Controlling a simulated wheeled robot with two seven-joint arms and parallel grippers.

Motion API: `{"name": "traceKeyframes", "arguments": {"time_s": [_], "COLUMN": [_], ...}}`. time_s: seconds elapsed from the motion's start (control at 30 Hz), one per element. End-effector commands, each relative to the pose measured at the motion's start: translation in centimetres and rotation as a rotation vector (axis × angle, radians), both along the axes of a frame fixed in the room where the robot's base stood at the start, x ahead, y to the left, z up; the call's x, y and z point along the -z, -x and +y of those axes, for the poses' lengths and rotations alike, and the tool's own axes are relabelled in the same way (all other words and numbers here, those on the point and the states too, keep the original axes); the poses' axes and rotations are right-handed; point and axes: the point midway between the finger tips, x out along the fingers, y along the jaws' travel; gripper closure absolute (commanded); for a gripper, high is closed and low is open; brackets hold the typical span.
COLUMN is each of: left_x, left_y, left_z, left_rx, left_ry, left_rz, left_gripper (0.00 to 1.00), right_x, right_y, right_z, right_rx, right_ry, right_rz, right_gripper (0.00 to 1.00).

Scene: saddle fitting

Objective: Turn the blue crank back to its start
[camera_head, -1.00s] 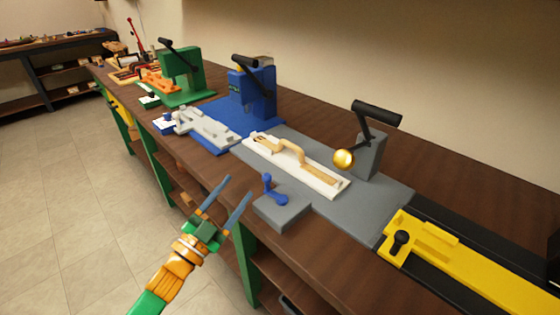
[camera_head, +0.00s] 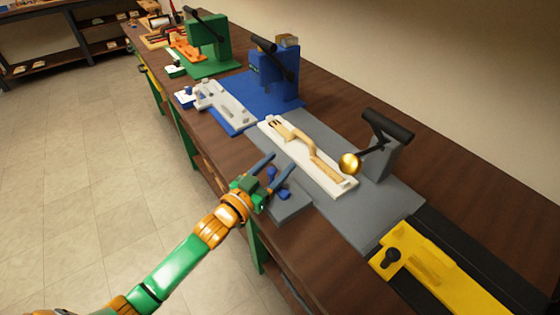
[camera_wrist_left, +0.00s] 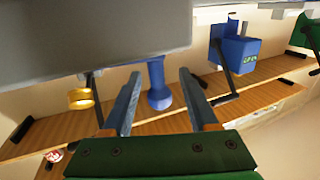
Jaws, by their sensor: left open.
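The blue crank (camera_head: 271,174) sits on a small grey block (camera_head: 291,209) at the front edge of the bench. My left gripper (camera_head: 283,161) is open at the crank, with its two fingers reaching around the crank's handle. In the left wrist view the blue handle (camera_wrist_left: 157,85) stands between the two open fingers (camera_wrist_left: 160,74), with a visible gap on each side. The fingers partly hide the crank in the head view. My right gripper is not in view.
Behind the block is a grey plate (camera_head: 405,205) with a white tray (camera_head: 330,180) holding a tan part, and a black lever with a gold ball (camera_head: 349,163). A blue press (camera_head: 275,75) and a green press (camera_head: 208,40) stand farther back. A yellow fixture (camera_head: 420,265) lies at right.

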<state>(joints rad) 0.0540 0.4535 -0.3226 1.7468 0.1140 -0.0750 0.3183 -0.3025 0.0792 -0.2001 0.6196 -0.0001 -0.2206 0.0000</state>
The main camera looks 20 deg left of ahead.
Motion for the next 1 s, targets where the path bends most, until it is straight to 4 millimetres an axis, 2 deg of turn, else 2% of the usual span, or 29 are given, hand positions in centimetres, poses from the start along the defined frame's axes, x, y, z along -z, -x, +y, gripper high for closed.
{"name": "traceKeyframes", "arguments": {"time_s": [0.1,0.33,0.37,0.57,0.77,1.0], "left_x": [0.0,0.0,0.0,0.0,0.0,0.1], "left_y": [-0.6,-0.7,-0.7,-0.7,-0.8,-1.2], "left_z": [-0.3,-0.3,-0.3,-0.3,-0.4,-1.1], "left_rx": [0.001,0.001,0.001,0.001,0.019,0.161], "left_ry": [-0.001,-0.002,-0.002,-0.002,-0.005,-0.009], "left_rz": [0.0,0.0,0.0,0.0,-0.003,-0.006], "left_gripper": [0.41,0.41,0.46,1.0,1.0,1.0], "right_x": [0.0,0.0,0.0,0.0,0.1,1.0], "right_y": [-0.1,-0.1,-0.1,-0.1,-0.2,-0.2], "right_z": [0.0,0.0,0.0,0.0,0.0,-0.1], "right_rx": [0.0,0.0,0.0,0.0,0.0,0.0], "right_ry": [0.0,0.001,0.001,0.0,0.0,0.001], "right_rz": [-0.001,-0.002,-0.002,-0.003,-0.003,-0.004], "right_gripper": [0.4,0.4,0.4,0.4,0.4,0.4]}}
